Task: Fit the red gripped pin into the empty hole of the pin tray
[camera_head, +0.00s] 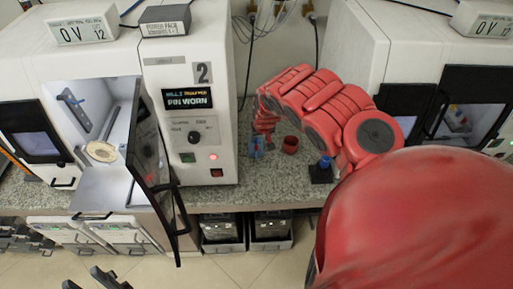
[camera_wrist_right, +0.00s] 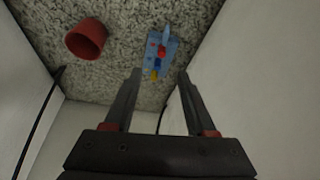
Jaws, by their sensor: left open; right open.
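The pin tray (camera_wrist_right: 151,59) is a small light-blue block on the speckled counter, seen in the right wrist view between and beyond my fingertips. Red, blue and yellow pins show on it; which one is the gripped pin, and where the empty hole is, I cannot tell. In the head view the tray (camera_head: 257,152) is partly hidden by my right arm. My right gripper (camera_wrist_right: 160,75) is open, with nothing seen between its fingers, pointing towards the tray. My left gripper (camera_head: 97,279) shows at the bottom left of the head view, open and empty, away from the counter.
A red cup (camera_wrist_right: 87,40) stands beside the tray; it also shows in the head view (camera_head: 290,145). A black block with a blue top (camera_head: 321,170) stands right of it. White machines flank the counter (camera_head: 215,196); the left machine's dark door (camera_head: 153,150) stands open.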

